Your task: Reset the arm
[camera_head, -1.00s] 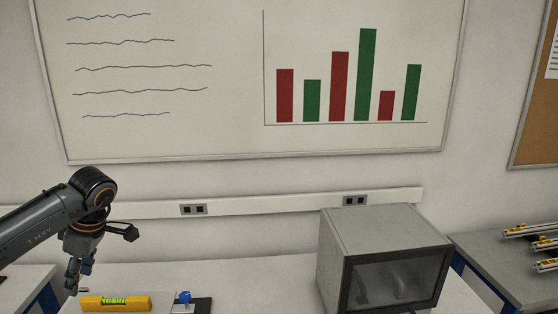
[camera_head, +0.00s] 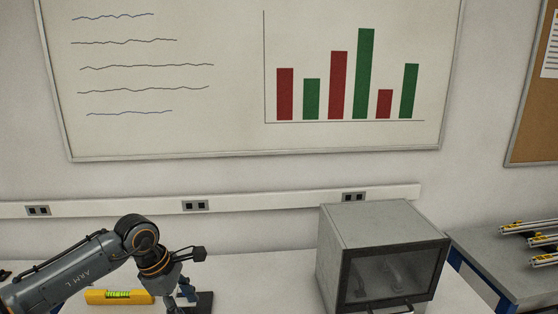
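My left arm comes in from the left, and its gripper (camera_head: 184,296) points down near the bottom edge of the head view. The gripper is over or in front of a small dark-based fixture (camera_head: 205,300), which it partly hides. Its fingertips are small and partly out of sight, so I cannot tell whether they are open or shut or hold anything. A yellow spirit level (camera_head: 104,297) with a green vial lies on the white table, just behind my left arm. My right arm and gripper are not in view.
A grey box with a dark glass door (camera_head: 392,268) stands on the table (camera_head: 265,285) right of centre. The table between the fixture and the box is clear. A side table (camera_head: 500,262) at the right holds several metal rails (camera_head: 530,228). A whiteboard (camera_head: 230,90) hangs behind.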

